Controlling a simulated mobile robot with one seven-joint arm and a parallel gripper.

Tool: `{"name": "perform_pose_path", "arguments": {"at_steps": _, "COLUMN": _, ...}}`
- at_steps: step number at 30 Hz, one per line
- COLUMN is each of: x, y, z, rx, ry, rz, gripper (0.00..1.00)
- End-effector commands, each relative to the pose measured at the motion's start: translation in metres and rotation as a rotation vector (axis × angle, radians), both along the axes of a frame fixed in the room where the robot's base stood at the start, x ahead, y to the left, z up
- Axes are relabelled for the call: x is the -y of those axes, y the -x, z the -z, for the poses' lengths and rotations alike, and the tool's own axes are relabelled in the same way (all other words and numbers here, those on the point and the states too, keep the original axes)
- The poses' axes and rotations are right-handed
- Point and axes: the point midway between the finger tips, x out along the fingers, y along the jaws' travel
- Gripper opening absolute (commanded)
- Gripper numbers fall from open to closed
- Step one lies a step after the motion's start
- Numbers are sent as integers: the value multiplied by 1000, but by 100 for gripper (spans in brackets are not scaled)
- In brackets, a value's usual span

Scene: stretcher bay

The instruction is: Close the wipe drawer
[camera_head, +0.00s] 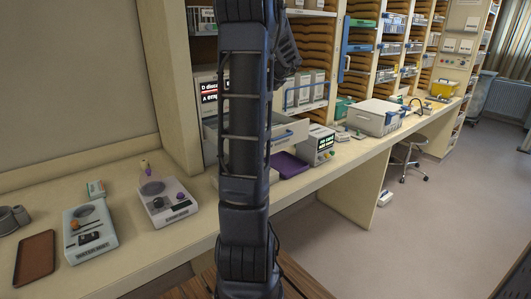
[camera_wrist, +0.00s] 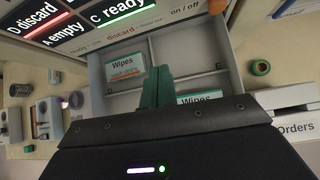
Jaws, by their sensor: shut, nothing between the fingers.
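The wipe drawer (camera_wrist: 185,52) is open in the wrist view, a pale grey tray with dividers. One Wipes box (camera_wrist: 125,71) lies in its left part, and a second Wipes box (camera_wrist: 201,98) is partly hidden at the lower right. My gripper (camera_wrist: 158,82) has green fingers, which are shut and empty. They appear over or inside the drawer between the two boxes; I cannot tell whether they touch it. In the head view my arm hides much of the drawer, and the gripper cannot be made out.
A sign panel (camera_wrist: 80,22) with discard, empty and ready labels borders the drawer. In the head view, a small monitor (camera_head: 319,146) and a purple tray (camera_head: 290,164) stand on the counter by my arm.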

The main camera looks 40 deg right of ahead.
Motion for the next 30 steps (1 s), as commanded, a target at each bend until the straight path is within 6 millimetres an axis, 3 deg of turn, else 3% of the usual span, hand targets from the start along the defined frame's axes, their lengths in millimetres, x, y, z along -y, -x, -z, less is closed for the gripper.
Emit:
{"name": "perform_pose_path", "arguments": {"at_steps": 11, "x": -2, "y": 41, "z": 20, "rx": -21, "ry": -211, "rz": 33, "gripper": 0}}
{"name": "perform_pose_path", "arguments": {"at_steps": 20, "x": -13, "y": 94, "z": 34, "rx": -37, "ry": -496, "rz": 68, "gripper": 0}}
{"name": "perform_pose_path", "arguments": {"at_steps": 30, "x": -28, "y": 153, "z": 33, "rx": -35, "ry": -810, "rz": 86, "gripper": 0}}
